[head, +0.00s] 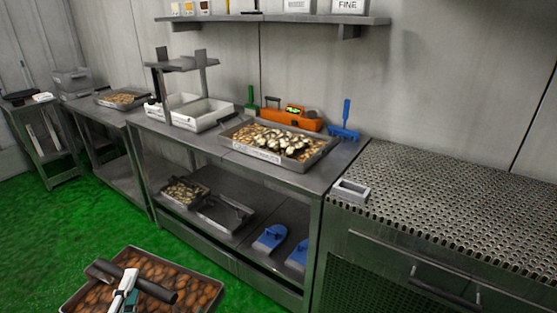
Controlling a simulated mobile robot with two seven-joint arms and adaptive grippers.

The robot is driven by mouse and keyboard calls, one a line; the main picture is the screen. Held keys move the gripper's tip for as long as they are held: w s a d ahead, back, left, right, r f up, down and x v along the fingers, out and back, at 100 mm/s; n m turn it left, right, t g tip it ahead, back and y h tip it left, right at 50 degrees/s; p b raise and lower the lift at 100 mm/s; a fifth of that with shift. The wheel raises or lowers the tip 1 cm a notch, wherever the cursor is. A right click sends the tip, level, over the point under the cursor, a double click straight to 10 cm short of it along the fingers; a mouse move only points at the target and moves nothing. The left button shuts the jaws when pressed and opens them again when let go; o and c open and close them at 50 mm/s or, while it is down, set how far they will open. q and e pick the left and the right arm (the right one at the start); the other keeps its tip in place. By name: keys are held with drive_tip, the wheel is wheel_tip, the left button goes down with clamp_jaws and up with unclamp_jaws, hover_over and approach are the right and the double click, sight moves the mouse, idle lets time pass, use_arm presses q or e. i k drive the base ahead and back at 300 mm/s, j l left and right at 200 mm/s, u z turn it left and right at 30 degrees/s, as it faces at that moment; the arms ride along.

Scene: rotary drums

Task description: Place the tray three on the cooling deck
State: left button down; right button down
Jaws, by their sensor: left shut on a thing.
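A metal tray (178,269) full of brown, nut-like pieces is at the bottom left, over the green floor. My left gripper (126,288) is over this tray and shut on it, at a dark bar across it. No number is readable on the tray, so I cannot tell whether it is tray three. Its near side is cut off by the picture edge. The cooling deck, a perforated metal top (460,220), is at the right. A small metal frame (350,190) sits on its left edge. My right gripper is out of view.
A steel table (345,155) in the middle carries another filled tray (235,140), an orange device (292,114) and white bins (203,112). Its lower shelf holds trays and blue scoops (270,238). Most of the perforated top is clear.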

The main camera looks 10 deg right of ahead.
sight(440, 193)
drive_tip(key=z, duration=1.95)
